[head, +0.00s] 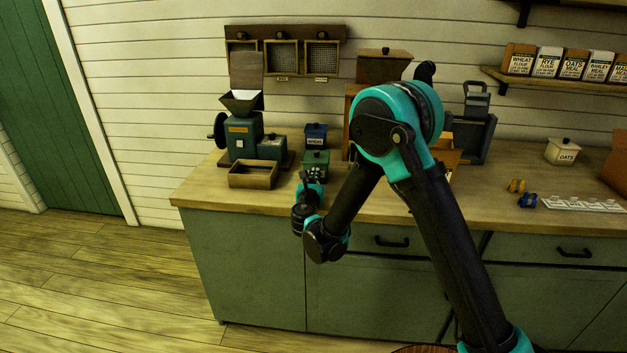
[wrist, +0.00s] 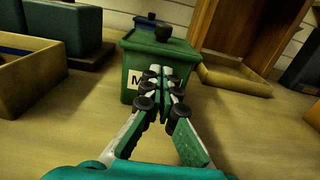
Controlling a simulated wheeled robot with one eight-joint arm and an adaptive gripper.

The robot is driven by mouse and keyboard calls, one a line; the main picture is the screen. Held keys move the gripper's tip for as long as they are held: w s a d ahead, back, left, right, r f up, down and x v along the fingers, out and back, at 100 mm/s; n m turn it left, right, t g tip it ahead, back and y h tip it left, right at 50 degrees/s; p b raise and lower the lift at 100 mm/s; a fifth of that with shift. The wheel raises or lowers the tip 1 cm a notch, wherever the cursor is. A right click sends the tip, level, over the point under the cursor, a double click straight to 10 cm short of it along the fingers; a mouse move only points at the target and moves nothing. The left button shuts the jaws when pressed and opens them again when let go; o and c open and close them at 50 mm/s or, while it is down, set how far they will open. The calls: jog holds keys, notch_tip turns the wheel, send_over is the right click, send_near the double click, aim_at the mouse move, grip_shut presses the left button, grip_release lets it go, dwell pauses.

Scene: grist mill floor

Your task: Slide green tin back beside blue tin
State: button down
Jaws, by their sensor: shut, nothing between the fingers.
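The green tin (head: 317,163) stands upright on the counter, its dark knob on top. In the wrist view the green tin (wrist: 140,50) fills the upper middle and shows a pale label with an "M", partly covered by my fingers. The blue tin (head: 316,136), labelled "WHEAT", stands behind it by the wall. In the wrist view only the top of the blue tin (wrist: 147,19) shows past the green lid. My gripper (wrist: 162,72) is shut and empty, its fingertips at the green tin's front face. I cannot tell whether they touch. The head view also shows my gripper (head: 306,177).
A wooden tray (head: 253,175) and a green mill (head: 241,135) stand left of the tins. A wooden chute (wrist: 235,80) is close on the right. The counter's front edge is near.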

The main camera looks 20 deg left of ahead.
dwell(0.3)
jog(key=x, duration=1.7)
jog(key=shift+w+a, duration=0.2)
jog(key=shift+w, duration=0.05)
jog(key=shift+s+f, duration=0.1)
jog(key=shift+s, duration=0.05)
